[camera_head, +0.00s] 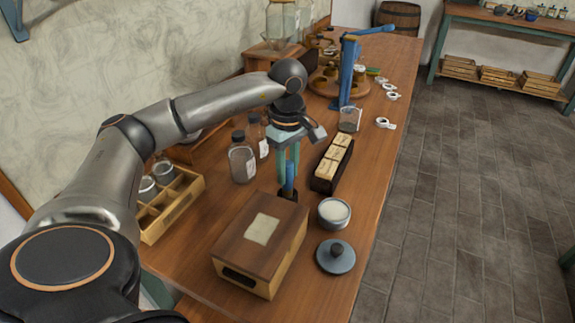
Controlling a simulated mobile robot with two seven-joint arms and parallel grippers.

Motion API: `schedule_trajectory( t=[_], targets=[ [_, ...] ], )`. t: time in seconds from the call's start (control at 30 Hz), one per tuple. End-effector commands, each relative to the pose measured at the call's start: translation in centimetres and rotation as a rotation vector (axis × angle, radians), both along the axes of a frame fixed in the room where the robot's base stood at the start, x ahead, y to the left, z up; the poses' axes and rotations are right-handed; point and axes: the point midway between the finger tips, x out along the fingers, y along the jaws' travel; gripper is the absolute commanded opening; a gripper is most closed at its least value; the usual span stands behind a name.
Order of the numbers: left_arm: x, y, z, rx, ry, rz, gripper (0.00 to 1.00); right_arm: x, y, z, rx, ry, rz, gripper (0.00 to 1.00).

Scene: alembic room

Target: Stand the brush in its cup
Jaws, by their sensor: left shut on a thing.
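My left gripper (288,171) points down over the table, behind the wooden box. It is shut on the brush (289,180), an upright blue piece between the fingers. A dark part at its lower end sits close behind the box; I cannot tell whether that is bristles or a holder, or whether it touches the table. A clear glass cup (349,120) stands farther back to the right, beyond the dark tray; I cannot be sure it is the brush's cup. My right gripper is not in view.
A wooden box (235,245) with a paper label stands in front. A dark tray of pale blocks (320,182), an open round tin (333,224) and a grey lid (335,262) are to the right. Bottles (242,164) and a divided wooden tray (179,209) are left.

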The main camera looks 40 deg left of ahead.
Motion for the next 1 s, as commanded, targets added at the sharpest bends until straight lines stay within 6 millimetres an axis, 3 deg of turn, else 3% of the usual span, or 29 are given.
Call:
schedule_trajectory(
  t=[0.47,0.5,0.77,0.97,1.0],
  targets=[
    [0.01,-0.01,-0.07,0.000,0.000,0.000,0.00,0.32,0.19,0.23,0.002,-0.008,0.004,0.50],
    [0.01,-0.01,-0.07,0.000,0.000,0.000,0.35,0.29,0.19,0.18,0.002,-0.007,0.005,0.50],
    [0.01,-0.01,-0.07,0.000,0.000,0.000,0.65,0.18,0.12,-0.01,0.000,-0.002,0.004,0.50],
    [0.01,-0.01,-0.07,0.000,0.000,0.000,0.67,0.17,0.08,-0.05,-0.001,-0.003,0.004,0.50],
    [0.00,-0.01,-0.07,0.000,0.000,0.000,0.71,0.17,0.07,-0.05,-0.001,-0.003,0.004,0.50]
  ],
)
